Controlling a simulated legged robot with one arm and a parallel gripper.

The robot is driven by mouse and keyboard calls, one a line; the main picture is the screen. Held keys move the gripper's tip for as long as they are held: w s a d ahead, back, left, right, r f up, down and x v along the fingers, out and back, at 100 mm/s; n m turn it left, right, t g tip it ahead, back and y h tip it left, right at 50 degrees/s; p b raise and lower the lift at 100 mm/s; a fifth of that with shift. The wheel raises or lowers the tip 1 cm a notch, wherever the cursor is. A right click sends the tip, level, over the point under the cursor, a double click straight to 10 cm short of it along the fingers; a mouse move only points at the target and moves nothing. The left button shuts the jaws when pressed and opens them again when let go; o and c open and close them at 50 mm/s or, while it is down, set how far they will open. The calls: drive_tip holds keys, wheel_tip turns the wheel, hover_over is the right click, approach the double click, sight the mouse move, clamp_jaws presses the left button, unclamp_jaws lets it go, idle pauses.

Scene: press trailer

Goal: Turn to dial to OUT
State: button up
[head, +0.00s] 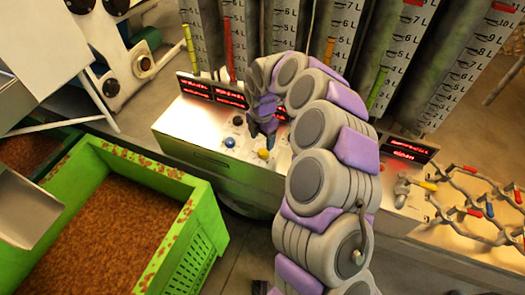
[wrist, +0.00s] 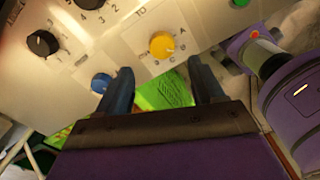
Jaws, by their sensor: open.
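The yellow dial (wrist: 162,45) sits on a pale panel marked "TO", with small letters around it; I cannot read clearly which mark it points to. In the head view the yellow dial (head: 263,154) shows just below my gripper (head: 264,123). In the wrist view my gripper (wrist: 160,64) is open and empty. Its two dark fingers are spread, with the dial just beyond the tips and between their lines. I cannot tell whether the fingers touch the panel.
A blue knob (wrist: 101,83) is close by the left finger. Black dials (wrist: 42,43) are at upper left, and a red button (wrist: 255,34) is at right. Measuring tubes (head: 333,40) stand behind the console. A green crate (head: 200,225) of brown matter stands at lower left.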

sight(263, 152)
drive_tip(key=f, duration=0.4)
drive_tip(key=f+b, duration=0.1)
drive_tip(key=f, duration=0.1)
drive_tip(key=shift+d+f, duration=0.35)
drive_tip(key=shift+f, duration=0.05)
drive_tip(key=shift+a, duration=0.1)
drive_tip(key=shift+a, duration=0.15)
drive_tip(key=shift+c, duration=0.2)
drive_tip(key=shift+c, duration=0.7)
drive_tip(key=c, duration=0.9)
